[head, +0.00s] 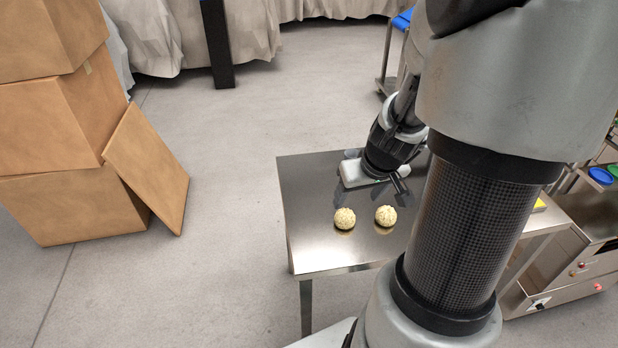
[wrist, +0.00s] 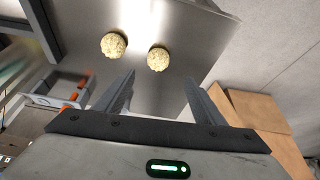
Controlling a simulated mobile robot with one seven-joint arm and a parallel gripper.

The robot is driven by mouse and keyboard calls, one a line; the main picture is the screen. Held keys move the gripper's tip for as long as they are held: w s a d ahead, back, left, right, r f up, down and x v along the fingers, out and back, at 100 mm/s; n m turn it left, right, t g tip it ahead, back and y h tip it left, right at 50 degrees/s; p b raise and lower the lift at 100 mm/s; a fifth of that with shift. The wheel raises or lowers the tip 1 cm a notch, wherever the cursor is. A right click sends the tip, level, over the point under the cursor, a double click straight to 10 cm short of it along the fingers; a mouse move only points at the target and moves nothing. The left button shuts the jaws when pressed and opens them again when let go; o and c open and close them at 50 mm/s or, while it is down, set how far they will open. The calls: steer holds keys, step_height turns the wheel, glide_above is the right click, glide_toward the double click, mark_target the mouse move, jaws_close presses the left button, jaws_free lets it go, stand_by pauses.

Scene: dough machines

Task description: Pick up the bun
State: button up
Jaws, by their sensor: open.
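Two round, pale, speckled buns rest on a shiny metal table (head: 310,252). In the head view one bun (head: 345,218) is on the left and the other bun (head: 386,215) is on the right, a small gap apart. In the wrist view, one bun (wrist: 114,45) is at upper left and the other bun (wrist: 158,59) is near the middle, beyond the fingertips. My gripper (wrist: 158,80) is open and empty. In the head view my gripper (head: 398,186) is above the table, behind the buns, partly hidden by my wrist.
Stacked cardboard boxes (head: 60,130) stand on the floor at left, with a box panel (head: 147,167) leaning on them. Metal equipment (head: 570,262) stands right of the table. My arm hides the table's right part. Open floor (head: 225,180) lies left of the table.

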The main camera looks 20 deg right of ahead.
steer(key=b, duration=0.2)
glide_above(347, 214)
steer(key=s+a, duration=0.1)
steer(key=s, duration=0.2)
steer(key=f, duration=0.7)
steer(key=shift+w+f, duration=0.2)
steer(key=shift+f, duration=0.1)
steer(key=x, duration=0.3)
steer(key=b+x, duration=0.1)
steer(key=x, duration=0.1)
steer(key=shift+w+d+f, duration=0.2)
steer(key=shift+w+d, duration=0.1)
steer(key=shift+w, duration=0.05)
steer(key=c, duration=1.2)
